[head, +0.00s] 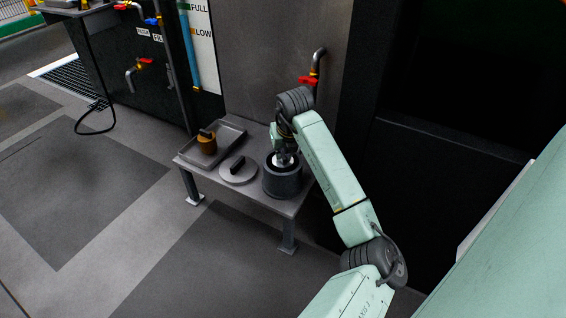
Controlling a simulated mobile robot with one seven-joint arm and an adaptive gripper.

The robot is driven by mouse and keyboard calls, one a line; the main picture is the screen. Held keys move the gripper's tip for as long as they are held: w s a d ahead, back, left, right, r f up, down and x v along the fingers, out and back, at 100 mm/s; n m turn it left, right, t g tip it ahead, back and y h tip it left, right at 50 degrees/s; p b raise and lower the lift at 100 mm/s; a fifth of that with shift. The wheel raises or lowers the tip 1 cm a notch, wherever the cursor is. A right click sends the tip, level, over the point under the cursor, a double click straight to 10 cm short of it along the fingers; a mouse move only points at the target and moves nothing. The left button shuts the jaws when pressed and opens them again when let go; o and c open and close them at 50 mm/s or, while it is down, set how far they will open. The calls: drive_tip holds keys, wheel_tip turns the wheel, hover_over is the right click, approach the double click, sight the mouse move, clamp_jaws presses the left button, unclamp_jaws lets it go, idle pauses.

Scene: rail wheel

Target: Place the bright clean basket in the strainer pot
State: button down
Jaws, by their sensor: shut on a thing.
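The strainer pot (282,187) is a dark grey open cylinder on the right part of a low metal bench. My gripper (284,158) points down at the pot's mouth and is shut on the bright basket (281,162). Only a small pale part of this basket shows at the opening; the rest is hidden by the pot and gripper. I cannot tell how deep it sits or whether it touches the pot's bottom. A brown, dirty-looking basket (207,145) with a dark handle stands in a shallow tray at the left.
The grey tray (232,130) lies at the bench's back left. A round lid (238,174) with a black handle lies just left of the pot. A red-handled valve pipe (316,70) stands behind my arm. Open floor lies in front of the bench (262,206).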

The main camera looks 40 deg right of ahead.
drive_tip(key=shift+f+b, duration=0.3)
drive_tip(key=shift+f, duration=1.25)
drive_tip(key=shift+f, duration=0.2)
drive_tip(key=c, duration=1.7)
unclamp_jaws()
drive_tip(key=shift+o, duration=0.2)
drive_tip(key=shift+r, duration=0.1)
drive_tip(key=shift+r, duration=0.25)
drive_tip(key=p+v, duration=0.2)
drive_tip(key=v, duration=0.9)
drive_tip(key=shift+r, duration=0.35)
